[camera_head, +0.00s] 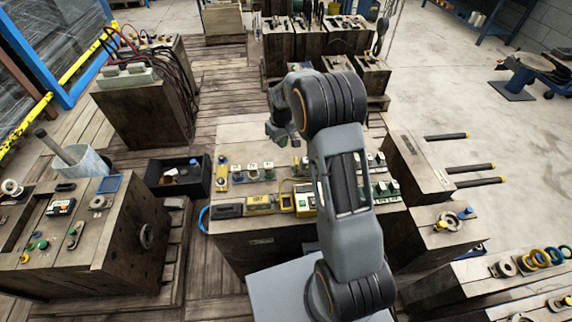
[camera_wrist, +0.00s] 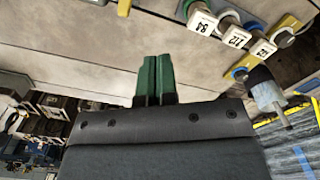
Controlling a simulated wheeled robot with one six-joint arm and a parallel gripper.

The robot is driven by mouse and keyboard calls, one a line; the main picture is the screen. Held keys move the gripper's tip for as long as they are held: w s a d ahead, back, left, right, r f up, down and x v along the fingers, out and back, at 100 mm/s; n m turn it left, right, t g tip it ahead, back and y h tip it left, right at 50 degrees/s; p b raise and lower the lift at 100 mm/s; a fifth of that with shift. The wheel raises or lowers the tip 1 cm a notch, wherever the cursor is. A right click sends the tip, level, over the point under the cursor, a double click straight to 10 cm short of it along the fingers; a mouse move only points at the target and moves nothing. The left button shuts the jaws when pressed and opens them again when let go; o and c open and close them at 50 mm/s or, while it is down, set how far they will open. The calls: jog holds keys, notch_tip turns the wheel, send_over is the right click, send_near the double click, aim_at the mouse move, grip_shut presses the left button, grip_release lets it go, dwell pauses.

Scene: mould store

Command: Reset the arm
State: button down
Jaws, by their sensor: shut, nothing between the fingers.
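My gripper (camera_wrist: 154,76) shows in the wrist view as two green fingers pressed together, shut and with nothing between them. In the head view my gripper (camera_head: 280,134) hangs at the end of my bent arm, above the far part of the central wooden bench (camera_head: 240,136). It appears clear of the bench top, and its fingertips are small and partly unclear there. My arm hides part of the bench and some of the things on it.
Labelled parts (camera_head: 253,172) stand in a row on the bench, with yellow devices (camera_head: 258,203) in front. In the wrist view, numbered white tags (camera_wrist: 203,22) are near the fingers. A black bin (camera_head: 178,187) is left of the bench. Rods (camera_head: 470,168) stick out at right.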

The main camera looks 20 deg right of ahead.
dwell(0.4)
jog(key=s+r+m+t, duration=0.1)
jog(key=s+r, duration=0.4)
jog(key=s, duration=0.3)
jog(key=s+a+r+m+t, duration=0.1)
jog(key=s+r, duration=0.5)
jog(key=s, duration=0.2)
jog(key=s+a+r+m+t, duration=0.1)
jog(key=s+r, duration=0.4)
jog(key=s, duration=0.4)
jog(key=shift+a+r+m+t, duration=0.15)
jog(key=shift+r+m+t, duration=0.05)
jog(key=shift+m+t, duration=0.2)
jog(key=shift+s, duration=0.1)
